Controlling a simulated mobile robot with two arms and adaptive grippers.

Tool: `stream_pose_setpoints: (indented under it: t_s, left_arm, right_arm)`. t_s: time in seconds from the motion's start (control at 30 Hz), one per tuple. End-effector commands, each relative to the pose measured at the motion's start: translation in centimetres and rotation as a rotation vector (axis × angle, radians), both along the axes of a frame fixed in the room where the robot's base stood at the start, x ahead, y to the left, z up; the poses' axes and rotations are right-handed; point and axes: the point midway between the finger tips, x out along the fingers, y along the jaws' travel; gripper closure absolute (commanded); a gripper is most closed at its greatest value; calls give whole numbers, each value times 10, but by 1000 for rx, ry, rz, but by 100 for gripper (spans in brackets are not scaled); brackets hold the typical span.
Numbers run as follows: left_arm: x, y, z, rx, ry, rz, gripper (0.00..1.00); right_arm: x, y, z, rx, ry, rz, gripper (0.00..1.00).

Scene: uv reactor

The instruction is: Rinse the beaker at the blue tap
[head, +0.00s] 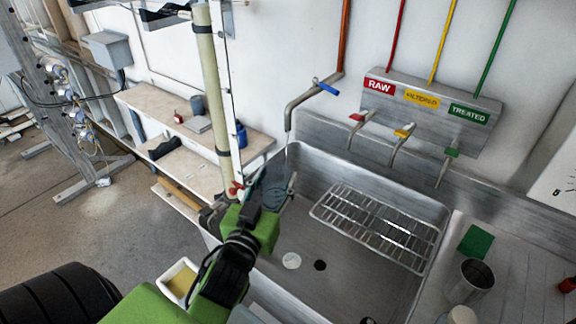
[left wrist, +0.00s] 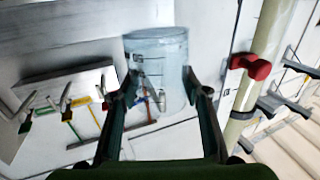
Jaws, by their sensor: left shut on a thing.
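The clear beaker (head: 279,188) is over the left part of the steel sink, under the spout of the blue-handled tap (head: 324,87). A thin stream runs down from the spout toward the beaker. My left gripper (head: 268,192) is shut on the beaker. In the left wrist view, the two dark fingers (left wrist: 160,98) close on the sides of the beaker (left wrist: 158,65). I cannot tell whether there is water in it. My right gripper is not in view.
The sink (head: 335,285) has a wire rack (head: 385,225) on its right and a dark drain hole. Red, yellow and green taps labelled RAW, FILTERED and TREATED are on the wall. A beige pipe (head: 210,80) stands close to the left. A steel cup (head: 474,280) stands right of the sink.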

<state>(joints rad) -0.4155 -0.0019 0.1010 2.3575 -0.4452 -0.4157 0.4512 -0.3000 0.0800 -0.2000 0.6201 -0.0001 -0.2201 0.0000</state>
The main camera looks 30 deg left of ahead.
Motion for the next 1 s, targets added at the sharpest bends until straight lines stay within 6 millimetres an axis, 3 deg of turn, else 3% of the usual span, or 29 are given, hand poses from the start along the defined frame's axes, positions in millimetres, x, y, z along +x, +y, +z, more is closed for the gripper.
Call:
stream_pose_setpoints:
  t_s: [0.5,1.0]
  left_arm:
    - [-36,-9,31,0,0,1,80]
    - [-38,-9,32,0,-1,0,80]
  right_arm:
    - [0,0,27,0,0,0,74]
    - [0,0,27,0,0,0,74]
